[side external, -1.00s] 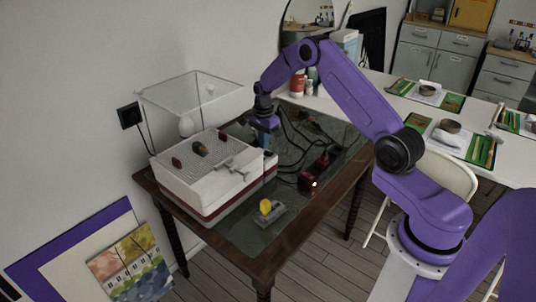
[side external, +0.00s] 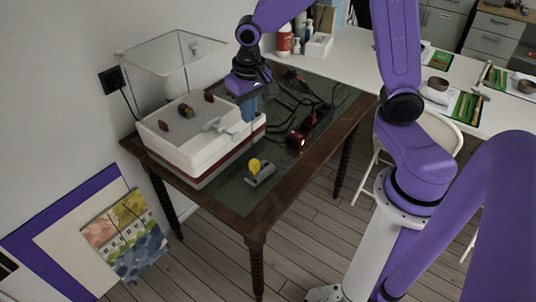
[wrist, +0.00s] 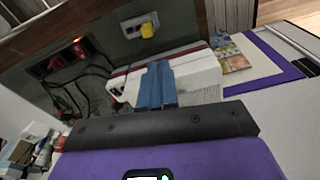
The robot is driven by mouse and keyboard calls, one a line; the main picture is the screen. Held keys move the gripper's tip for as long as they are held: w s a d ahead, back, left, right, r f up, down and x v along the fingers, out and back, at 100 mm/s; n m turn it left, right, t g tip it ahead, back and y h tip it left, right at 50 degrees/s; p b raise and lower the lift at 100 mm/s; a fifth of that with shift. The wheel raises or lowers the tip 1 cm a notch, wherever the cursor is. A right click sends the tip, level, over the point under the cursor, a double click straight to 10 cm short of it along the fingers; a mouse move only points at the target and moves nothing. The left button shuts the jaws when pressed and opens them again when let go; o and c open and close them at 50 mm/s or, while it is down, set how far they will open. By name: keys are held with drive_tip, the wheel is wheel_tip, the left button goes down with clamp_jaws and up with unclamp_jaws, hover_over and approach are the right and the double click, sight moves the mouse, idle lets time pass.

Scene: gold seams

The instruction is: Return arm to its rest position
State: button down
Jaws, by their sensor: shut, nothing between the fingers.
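My purple arm reaches in from the right in the side view. My gripper (side external: 248,106) points down with its blue fingers together and nothing held, beside the back right corner of the white machine (side external: 190,155). In the wrist view my gripper (wrist: 157,68) shows its blue fingers pressed together in front of the machine (wrist: 200,70). I cannot tell whether the fingers touch it.
The dark wooden table (side external: 250,222) has a green mat. A yellow knob on a grey block (side external: 260,172), a lit red power strip (side external: 299,138) and black cables lie there. A clear box (side external: 170,65) stands behind. A white table (side external: 350,62) is at the back.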

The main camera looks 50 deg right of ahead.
drive_tip(key=s+r+n+g, duration=0.1)
drive_tip(key=s+r+n, duration=0.1)
drive_tip(key=s+n, duration=1.2)
drive_tip(key=s, duration=1)
drive_tip(key=shift+a+r+n+y, duration=0.2)
drive_tip(key=shift+r+n+y, duration=0.1)
drive_tip(key=shift+r+y, duration=0.1)
